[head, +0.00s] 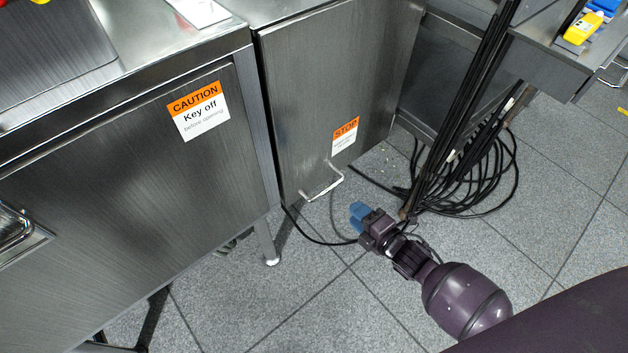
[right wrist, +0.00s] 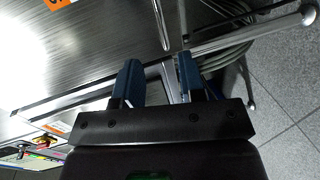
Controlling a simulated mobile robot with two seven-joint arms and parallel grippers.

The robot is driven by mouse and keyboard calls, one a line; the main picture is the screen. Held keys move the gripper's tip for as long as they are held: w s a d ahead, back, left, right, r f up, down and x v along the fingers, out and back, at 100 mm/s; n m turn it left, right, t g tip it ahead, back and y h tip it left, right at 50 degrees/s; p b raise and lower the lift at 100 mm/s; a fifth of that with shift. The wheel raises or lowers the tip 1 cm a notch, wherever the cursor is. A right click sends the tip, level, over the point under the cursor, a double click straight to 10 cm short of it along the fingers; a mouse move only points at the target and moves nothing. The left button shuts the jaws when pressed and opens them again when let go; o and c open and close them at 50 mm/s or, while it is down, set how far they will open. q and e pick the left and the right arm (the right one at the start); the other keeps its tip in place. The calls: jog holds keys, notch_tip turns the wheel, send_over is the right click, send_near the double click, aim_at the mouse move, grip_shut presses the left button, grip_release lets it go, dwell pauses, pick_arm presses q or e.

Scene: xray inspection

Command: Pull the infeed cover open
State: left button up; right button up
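The likely infeed cover is the brushed-metal panel (head: 340,75) with an orange STOP label (head: 345,134); no label naming it as infeed shows. A bent metal handle (head: 322,184) sticks out at its lower edge. My right gripper (head: 357,212) is just right of and below this handle in the head view, apart from it there. In the right wrist view the blue fingers (right wrist: 158,70) are spread apart. Bright metal bars show between and beyond them; I cannot tell whether the handle lies between the fingers. My left gripper is not in view.
A panel with a CAUTION label (head: 199,110) stands at left, with its own handle (head: 16,232). Black cables (head: 466,175) hang and coil on the floor right of the cover. A yellow device (head: 583,28) lies at the top right. Tiled floor (head: 300,310) is open in front.

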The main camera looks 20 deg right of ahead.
aim_at(327, 189)
jog(key=shift+n, duration=0.3)
jog(key=shift+b+x, duration=1.55)
jog(key=shift+x, duration=4.5)
jog(key=shift+a, duration=0.1)
jog(key=shift+c, duration=0.5)
grip_shut()
